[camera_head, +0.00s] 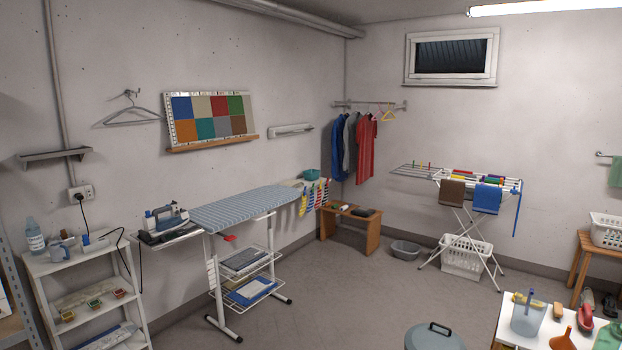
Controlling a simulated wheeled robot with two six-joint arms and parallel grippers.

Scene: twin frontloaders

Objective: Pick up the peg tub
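No thing in view is plainly marked as the peg tub, and no pegs can be made out inside any container. A small teal tub (312,174) stands near the far end of the striped ironing board (240,208). A grey basin (405,250) sits on the floor by the drying rack. A pale translucent container (527,318) stands on the white table at the lower right. Neither of my grippers is in view.
A white shelf unit (68,264) stands at the left. A wooden bench (348,226), a drying rack (466,186) and a white laundry basket (466,258) stand at the back. A grey lidded bin (432,338) is at the front. The middle floor is clear.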

